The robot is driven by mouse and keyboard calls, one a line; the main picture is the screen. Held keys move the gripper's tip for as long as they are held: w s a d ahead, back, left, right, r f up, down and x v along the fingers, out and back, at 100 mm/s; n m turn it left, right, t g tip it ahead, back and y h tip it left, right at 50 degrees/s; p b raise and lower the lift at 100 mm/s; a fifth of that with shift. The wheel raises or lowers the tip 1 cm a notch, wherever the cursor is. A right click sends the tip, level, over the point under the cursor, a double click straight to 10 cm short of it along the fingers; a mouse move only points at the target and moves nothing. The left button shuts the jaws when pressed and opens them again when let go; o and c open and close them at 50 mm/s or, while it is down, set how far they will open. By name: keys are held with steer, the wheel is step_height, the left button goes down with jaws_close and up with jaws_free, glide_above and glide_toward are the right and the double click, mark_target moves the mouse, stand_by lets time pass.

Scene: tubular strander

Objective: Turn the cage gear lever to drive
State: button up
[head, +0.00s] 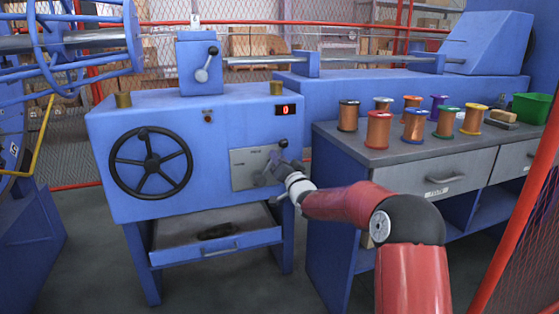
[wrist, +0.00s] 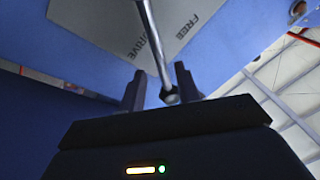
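The cage gear lever is a silver rod (wrist: 152,35) with a dark round end (wrist: 171,97) in the wrist view. It crosses a grey plate (wrist: 95,25) marked FREE and DRIVE, beside the word DRIVE. My gripper (wrist: 160,88) is open, its two dark fingers on either side of the lever's end, with a gap at the left finger. In the head view the plate (head: 240,178) is on the front of the blue machine, and my gripper (head: 272,168) is in front of it. A dark knob (head: 283,143) shows just above my gripper; the rod is mostly hidden there.
The blue machine (head: 110,125) carries a black handwheel (head: 150,163), a red display (head: 286,110) and another lever (head: 203,73) on top. A grey-topped bench (head: 345,150) with several wire spools stands at the right. A drawer (head: 175,250) is open below the machine.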

steer(key=v, duration=0.7)
steer(key=shift+s, duration=0.4)
